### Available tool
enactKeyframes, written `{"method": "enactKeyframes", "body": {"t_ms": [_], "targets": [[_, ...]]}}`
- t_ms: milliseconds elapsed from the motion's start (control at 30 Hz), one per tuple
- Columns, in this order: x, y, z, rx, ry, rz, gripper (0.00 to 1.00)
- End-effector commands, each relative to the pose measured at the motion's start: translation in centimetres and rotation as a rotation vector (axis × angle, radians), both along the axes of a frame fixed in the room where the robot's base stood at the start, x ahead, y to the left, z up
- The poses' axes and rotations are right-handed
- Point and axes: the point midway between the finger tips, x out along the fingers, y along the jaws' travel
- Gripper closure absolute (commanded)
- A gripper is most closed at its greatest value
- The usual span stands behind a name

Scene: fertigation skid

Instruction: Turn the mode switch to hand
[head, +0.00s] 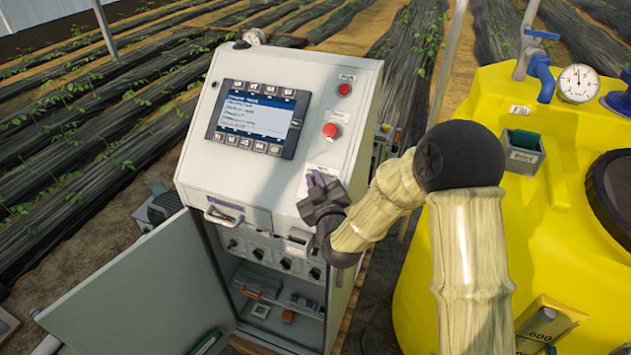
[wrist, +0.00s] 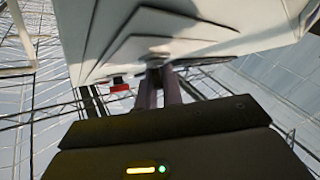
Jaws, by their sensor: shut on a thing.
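The control cabinet (head: 255,165) has a sloped light-grey front panel. My gripper (head: 316,182) is at the lower right of this panel, below the red round button. In the wrist view its two dark fingers (wrist: 158,88) are close together and reach to a small grey round part (wrist: 153,60) on the panel. The fingers are shut on this part, which is where the mode switch appears to be. The switch's handle and its position marks are hidden by the fingers, so I cannot tell which way it points.
A screen (head: 255,118) with keys fills the panel's left. A red round button (head: 330,130) and a smaller red one (head: 344,89) sit above my gripper. The cabinet door (head: 140,290) hangs open below. A yellow tank (head: 545,220) stands close on the right.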

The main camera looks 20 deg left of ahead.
Motion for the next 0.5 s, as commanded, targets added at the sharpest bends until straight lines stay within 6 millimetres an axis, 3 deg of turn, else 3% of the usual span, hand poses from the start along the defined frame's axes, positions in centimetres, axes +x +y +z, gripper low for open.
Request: {"method": "enactKeyframes", "body": {"t_ms": [500], "targets": [[-0.02, 0.08, -0.64, 0.127, -0.013, -0.137, 1.0]]}}
